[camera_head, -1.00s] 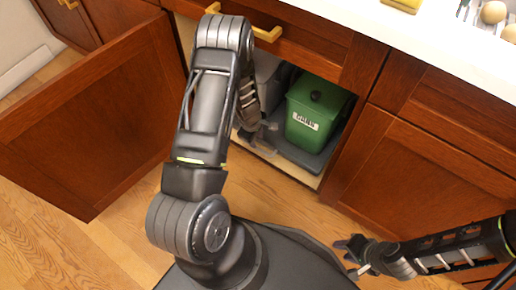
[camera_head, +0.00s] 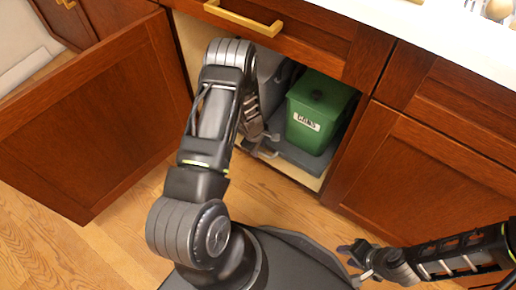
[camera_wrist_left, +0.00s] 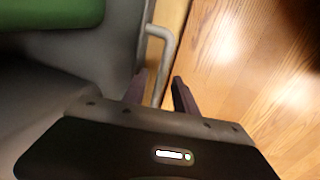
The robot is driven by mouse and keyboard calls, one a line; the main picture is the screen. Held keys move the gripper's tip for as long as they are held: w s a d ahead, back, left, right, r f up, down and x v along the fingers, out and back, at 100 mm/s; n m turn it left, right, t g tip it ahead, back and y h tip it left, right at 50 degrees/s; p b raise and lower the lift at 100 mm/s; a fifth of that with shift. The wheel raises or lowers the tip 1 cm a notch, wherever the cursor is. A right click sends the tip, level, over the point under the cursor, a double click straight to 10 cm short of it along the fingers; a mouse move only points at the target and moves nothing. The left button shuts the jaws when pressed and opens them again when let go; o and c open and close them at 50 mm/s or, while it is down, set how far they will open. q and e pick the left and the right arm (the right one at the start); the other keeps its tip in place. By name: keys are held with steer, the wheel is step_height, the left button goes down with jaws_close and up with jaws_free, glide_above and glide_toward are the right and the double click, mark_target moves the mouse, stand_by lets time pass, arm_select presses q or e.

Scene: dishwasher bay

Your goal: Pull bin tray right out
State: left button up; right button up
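The bin tray (camera_head: 303,157) is a dark grey shelf low in the open cabinet. It carries a green lidded bin (camera_head: 318,113) with a white label. In the left wrist view, the grey tray (camera_wrist_left: 98,52) has a light bar handle (camera_wrist_left: 165,36) on its front. My left gripper (camera_head: 268,146) is at the tray's front left. In its wrist view, the fingers (camera_wrist_left: 160,92) are apart with the handle bar between them, and a gap shows beside it. My right gripper (camera_head: 352,258) is open and empty, low over the floor at the right.
The cabinet door (camera_head: 100,115) stands wide open on the left. A drawer with a brass handle (camera_head: 243,18) is shut above the opening. A grey bin (camera_head: 268,75) is partly hidden behind my left arm. The wood floor (camera_head: 290,205) before the cabinet is clear.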

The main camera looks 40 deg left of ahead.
arm_select(q)
steer(key=shift+c, duration=0.3)
jaws_close()
stand_by(1.1)
